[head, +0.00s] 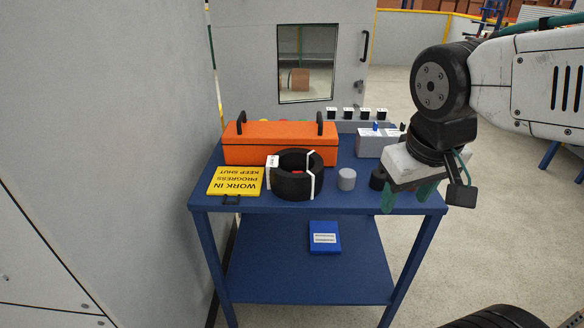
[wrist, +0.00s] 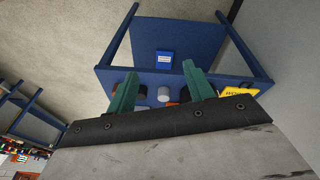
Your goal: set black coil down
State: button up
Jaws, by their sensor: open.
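The black coil (head: 287,184) lies flat on the blue table's top (head: 330,201), near its front edge, with white ties around it. A small red patch shows in its middle. My gripper (head: 410,195) is open, with green fingers, at the table's right front, to the right of the coil and apart from it. In the wrist view the two green fingers (wrist: 160,90) stand wide apart with nothing between them gripped. The coil is mostly hidden behind the right finger there.
An orange toolbox (head: 280,143) stands behind the coil. A yellow sign (head: 235,181) lies left of it. A grey cylinder (head: 346,179) and a dark round object (head: 378,179) stand to its right. A blue booklet (head: 324,238) lies on the lower shelf. A grey cabinet wall (head: 160,130) rises at left.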

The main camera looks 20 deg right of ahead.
jog(key=w+d+f+n+t, duration=0.2)
jog(key=w+d+t, duration=0.15)
jog(key=w, duration=0.95)
jog(key=w+d+f+n+t, duration=0.2)
jog(key=w+t, duration=0.2)
jog(key=w, duration=0.8)
jog(key=n+g+y, duration=0.1)
jog(key=n+y, duration=0.5)
jog(key=y, duration=0.5)
send_near(289, 174)
jog(key=w+f, duration=0.1)
jog(key=w, duration=0.1)
jog(key=shift+g, duration=0.25)
jog(key=x, duration=0.4)
jog(key=s+a+x, duration=0.1)
jog(key=x, duration=0.1)
jog(key=shift+w+a+r, duration=0.15)
jog(key=shift+w+a, duration=0.05)
jog(key=shift+w, duration=0.05)
jog(key=shift+w+a, duration=0.3)
jog(key=shift+f, duration=0.2)
grip_shut()
